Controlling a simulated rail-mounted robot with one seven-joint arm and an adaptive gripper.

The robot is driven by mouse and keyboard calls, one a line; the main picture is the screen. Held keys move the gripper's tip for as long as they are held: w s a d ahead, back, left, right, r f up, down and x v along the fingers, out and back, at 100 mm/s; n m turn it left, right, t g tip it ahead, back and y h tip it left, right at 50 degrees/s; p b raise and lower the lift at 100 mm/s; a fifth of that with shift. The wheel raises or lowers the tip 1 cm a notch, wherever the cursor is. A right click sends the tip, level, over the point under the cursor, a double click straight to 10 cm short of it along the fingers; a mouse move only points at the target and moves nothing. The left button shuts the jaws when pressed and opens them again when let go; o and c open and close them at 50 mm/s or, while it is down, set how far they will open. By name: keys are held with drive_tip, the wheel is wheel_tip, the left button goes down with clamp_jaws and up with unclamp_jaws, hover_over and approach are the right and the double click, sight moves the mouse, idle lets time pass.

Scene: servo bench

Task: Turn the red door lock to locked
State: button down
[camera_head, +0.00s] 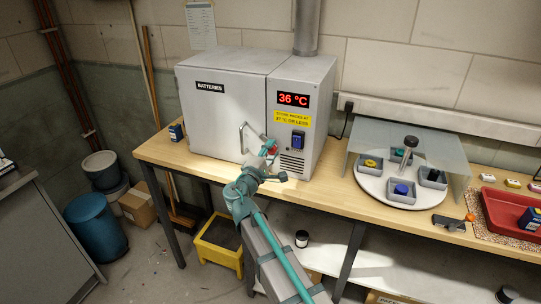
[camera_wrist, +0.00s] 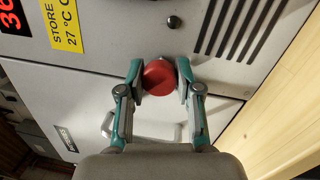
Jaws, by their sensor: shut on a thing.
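The red door lock (camera_wrist: 159,77) is a round red knob on the grey front of the battery cabinet (camera_head: 222,110). In the head view a bit of red (camera_head: 275,148) shows at my gripper (camera_head: 271,151), right of the door handle (camera_head: 243,138). In the wrist view my gripper (camera_wrist: 160,80) has one finger on each side of the knob, shut on it. I cannot tell from the knob's plain face which way the lock is turned. The cabinet door looks closed.
A vent (camera_wrist: 240,30) lies beside the lock. A round tray (camera_head: 372,187) with several small bins stands right on the bench.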

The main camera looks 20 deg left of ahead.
drive_tip(key=n, duration=0.4)
drive_tip(key=shift+y, duration=0.3)
drive_tip(key=shift+n+y, duration=0.4)
drive_tip(key=shift+n, duration=1.2)
drive_tip(key=c, duration=0.8)
unclamp_jaws()
drive_tip(key=shift+o, duration=0.2)
drive_tip(key=s+f, duration=0.1)
drive_tip(key=s, duration=1.1)
drive_tip(key=shift+a+f, duration=0.15)
drive_tip(key=shift+f, duration=0.05)
